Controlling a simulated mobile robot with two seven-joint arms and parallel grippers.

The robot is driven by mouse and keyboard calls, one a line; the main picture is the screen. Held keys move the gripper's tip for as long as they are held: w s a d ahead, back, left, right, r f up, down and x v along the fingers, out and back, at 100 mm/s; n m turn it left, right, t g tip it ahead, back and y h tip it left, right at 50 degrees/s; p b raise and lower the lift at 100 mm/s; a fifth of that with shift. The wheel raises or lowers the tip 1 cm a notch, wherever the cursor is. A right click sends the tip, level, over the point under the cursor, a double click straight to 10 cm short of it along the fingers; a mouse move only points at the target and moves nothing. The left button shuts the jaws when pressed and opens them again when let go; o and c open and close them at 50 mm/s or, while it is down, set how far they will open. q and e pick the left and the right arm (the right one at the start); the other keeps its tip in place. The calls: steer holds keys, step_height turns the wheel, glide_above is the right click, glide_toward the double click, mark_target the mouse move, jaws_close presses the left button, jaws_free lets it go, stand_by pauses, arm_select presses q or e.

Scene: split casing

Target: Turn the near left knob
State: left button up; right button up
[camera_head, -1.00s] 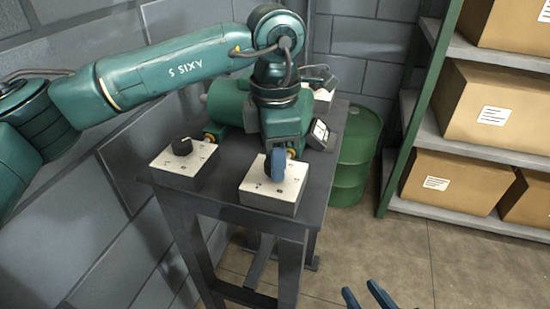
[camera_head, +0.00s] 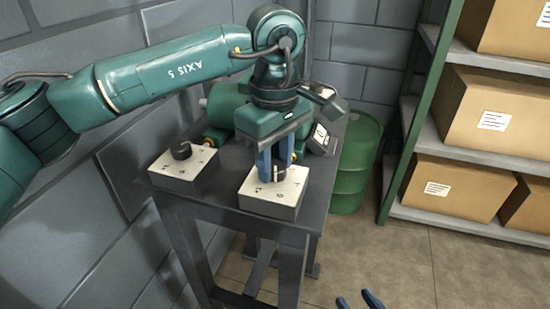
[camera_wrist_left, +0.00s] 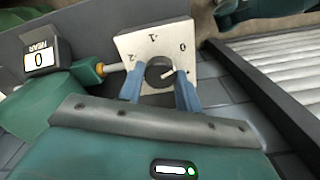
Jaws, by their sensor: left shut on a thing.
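Two white plates with dark knobs stand on the dark table's front part in the head view. The left one has a bare black knob (camera_head: 181,151). My left gripper (camera_head: 274,172) points down at the plate further right (camera_head: 259,200), its blue fingers shut on that plate's knob. The left wrist view shows this dark round knob (camera_wrist_left: 158,72) between the fingers, its white pointer towards the right. The white plate (camera_wrist_left: 140,45) carries marks 0, 1 and 2. My right gripper (camera_head: 357,300) is open and empty at the bottom edge.
A green cylindrical body (camera_head: 222,103) lies on the table (camera_head: 226,180) behind the plates. A green drum (camera_head: 357,165) and a shelf with cardboard boxes (camera_head: 468,105) stand at the right. The floor in front of them is clear.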

arm_select(q)
steer(key=m, duration=0.9)
steer(key=shift+m, duration=0.5)
steer(key=o, duration=1)
steer(key=shift+r, duration=0.1)
